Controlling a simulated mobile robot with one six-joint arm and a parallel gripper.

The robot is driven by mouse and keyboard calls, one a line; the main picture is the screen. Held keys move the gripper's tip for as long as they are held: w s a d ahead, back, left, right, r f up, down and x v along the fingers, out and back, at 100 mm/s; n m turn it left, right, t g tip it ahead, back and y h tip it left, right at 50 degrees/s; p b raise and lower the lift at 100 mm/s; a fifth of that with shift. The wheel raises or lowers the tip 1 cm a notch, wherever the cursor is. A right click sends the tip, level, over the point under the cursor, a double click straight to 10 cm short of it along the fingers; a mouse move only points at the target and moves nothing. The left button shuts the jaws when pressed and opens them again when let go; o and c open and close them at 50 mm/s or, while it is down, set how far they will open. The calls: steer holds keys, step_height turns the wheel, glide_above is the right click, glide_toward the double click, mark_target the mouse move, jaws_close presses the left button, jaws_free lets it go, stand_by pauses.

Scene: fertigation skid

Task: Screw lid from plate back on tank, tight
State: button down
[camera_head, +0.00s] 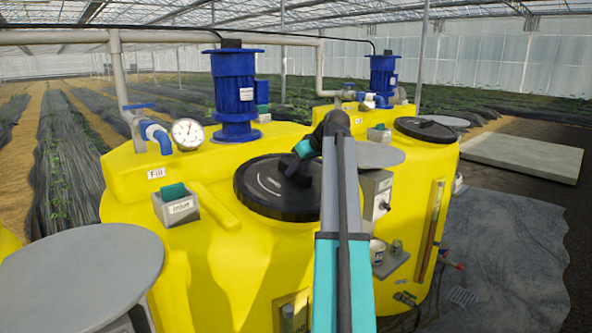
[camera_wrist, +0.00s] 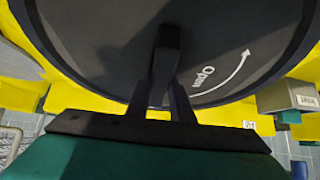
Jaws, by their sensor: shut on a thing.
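In the wrist view the lid (camera_wrist: 100,45) fills the upper part and shows a white curved arrow with the word "Open". My gripper (camera_head: 301,168) is above the lid, right of its centre in the head view. In the wrist view my gripper (camera_wrist: 167,75) is shut on the lid's raised grip (camera_wrist: 168,38). My arm hides the lid's right edge. How tightly the lid sits cannot be seen.
Bare grey round plates stand at the front left (camera_head: 80,275) and behind my arm (camera_head: 376,155). A blue motor (camera_head: 236,95), a gauge (camera_head: 187,134) and a grey switch box (camera_head: 176,206) are close by. A second tank with a black lid (camera_head: 426,129) stands behind.

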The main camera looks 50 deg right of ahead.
steer(key=shift+r, duration=0.1)
steer(key=c, duration=1.5)
jaws_free()
steer(key=shift+o, duration=0.5)
steer(key=shift+f, duration=0.2)
steer(key=shift+o, duration=1.2)
steer(key=shift+r, duration=0.1)
jaws_close()
steer(key=shift+a, duration=0.1)
